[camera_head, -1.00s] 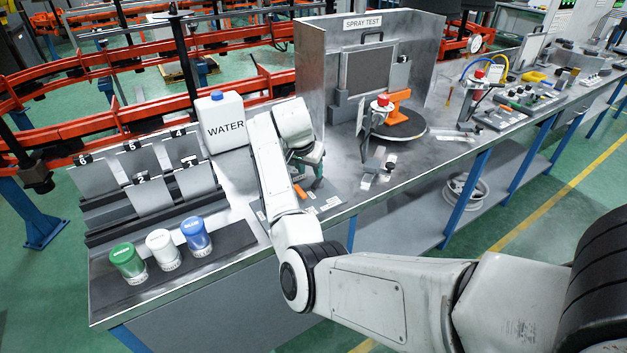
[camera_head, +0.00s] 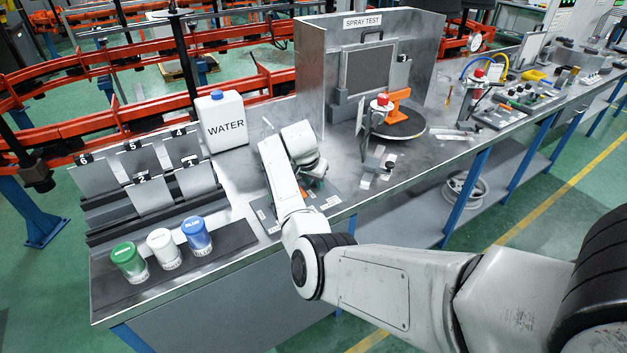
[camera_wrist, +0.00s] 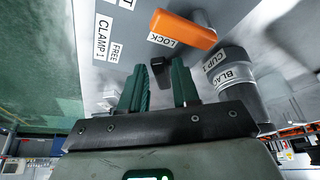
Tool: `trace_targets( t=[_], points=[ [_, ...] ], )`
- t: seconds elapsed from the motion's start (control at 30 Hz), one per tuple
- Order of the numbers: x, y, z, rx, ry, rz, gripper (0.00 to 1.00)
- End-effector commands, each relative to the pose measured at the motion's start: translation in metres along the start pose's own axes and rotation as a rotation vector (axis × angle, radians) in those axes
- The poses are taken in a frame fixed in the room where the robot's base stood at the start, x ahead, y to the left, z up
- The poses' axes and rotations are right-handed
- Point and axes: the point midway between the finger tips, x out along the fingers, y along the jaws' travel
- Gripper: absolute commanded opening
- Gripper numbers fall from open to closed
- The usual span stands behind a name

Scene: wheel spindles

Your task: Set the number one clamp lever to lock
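In the wrist view, an orange lever (camera_wrist: 182,31) lies over a grey panel, with a LOCK label (camera_wrist: 164,40) beside it. A CLAMP 1 label (camera_wrist: 103,38) and a FREE label (camera_wrist: 115,53) are to its left. I cannot tell exactly which mark the lever points to. My gripper (camera_wrist: 160,84) has its two green fingers apart, below the orange lever in the picture and not around it. A small black part (camera_wrist: 159,70) shows at the gap between the fingertips; contact is unclear.
A grey cylinder (camera_wrist: 238,75) labelled CUP 1 and BLAC stands close to the right finger. In the head view, a WATER jug (camera_head: 221,120) stands behind my arm on the left, and the spray test booth (camera_head: 309,75) is behind on the right.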

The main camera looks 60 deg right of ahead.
Motion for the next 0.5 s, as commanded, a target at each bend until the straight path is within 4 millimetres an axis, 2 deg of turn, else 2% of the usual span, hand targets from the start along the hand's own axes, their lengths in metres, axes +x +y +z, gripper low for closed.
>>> trace_targets(
  t=[0.03, 0.3, 0.5],
  points=[
    [-0.0001, 0.0, 0.0, 0.0, 0.0, 0.0, 0.26],
    [-0.0001, 0.0, 0.0001, 0.0, 0.0, 0.0, 0.0],
    [0.0001, -0.0001, 0.0002, 0.001, 0.0, 0.001, 0.0]
  ],
)
